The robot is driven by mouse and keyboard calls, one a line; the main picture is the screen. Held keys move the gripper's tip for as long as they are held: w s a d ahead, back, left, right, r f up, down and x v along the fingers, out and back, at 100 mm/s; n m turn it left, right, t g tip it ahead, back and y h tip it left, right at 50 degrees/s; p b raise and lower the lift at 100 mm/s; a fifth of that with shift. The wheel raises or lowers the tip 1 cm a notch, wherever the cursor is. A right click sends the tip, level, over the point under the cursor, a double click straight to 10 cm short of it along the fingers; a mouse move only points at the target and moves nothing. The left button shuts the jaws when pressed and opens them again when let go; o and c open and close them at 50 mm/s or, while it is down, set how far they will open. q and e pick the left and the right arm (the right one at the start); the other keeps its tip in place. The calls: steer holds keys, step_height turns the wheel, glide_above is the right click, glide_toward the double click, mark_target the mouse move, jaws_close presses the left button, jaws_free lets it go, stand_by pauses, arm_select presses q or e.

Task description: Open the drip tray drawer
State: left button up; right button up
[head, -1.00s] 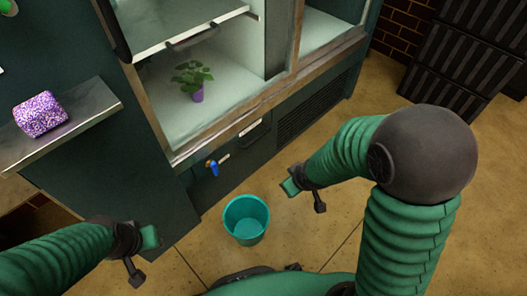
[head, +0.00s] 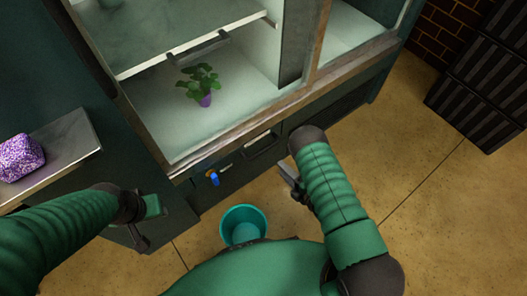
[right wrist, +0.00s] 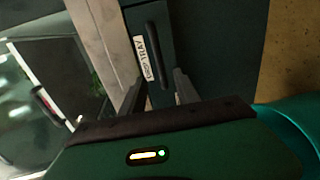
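The drip tray drawer is a dark front low in the cabinet, with a dark bar handle (head: 262,146). In the right wrist view the drawer front (right wrist: 164,18) has a white label (right wrist: 142,57) reading "DRIP TRAY" beside the upright handle (right wrist: 157,55). The drawer looks closed. My right gripper (head: 287,180) is in front of and below the handle in the head view. In the right wrist view its fingers (right wrist: 157,82) are apart, one to each side of the handle's lower end, with nothing held. My left gripper (head: 148,218) is at lower left, away from the drawer; its fingers are unclear.
A teal bucket (head: 243,224) stands on the floor below a blue-handled tap (head: 214,178). A potted plant (head: 203,84) is inside the display case above. A purple speckled block (head: 20,158) lies on the left ledge (head: 75,148).

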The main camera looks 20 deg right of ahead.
mark_target(264, 151)
steer(key=b+x, duration=0.1)
steer(key=x, duration=0.3)
steer(key=b+x, duration=0.1)
steer(key=x, duration=0.3)
steer(key=b+x, duration=0.2)
steer(key=x, duration=0.2)
steer(key=shift+w+d+f, duration=0.1)
steer(key=shift+w+d, duration=0.05)
steer(key=shift+d, duration=0.1)
steer(key=shift+w+a, duration=0.2)
steer(key=shift+w, duration=0.25)
steer(key=shift+d, duration=0.1)
steer(key=shift+c, duration=0.6)
jaws_close()
steer(key=shift+s+f, duration=0.1)
steer(key=shift+s, duration=0.05)
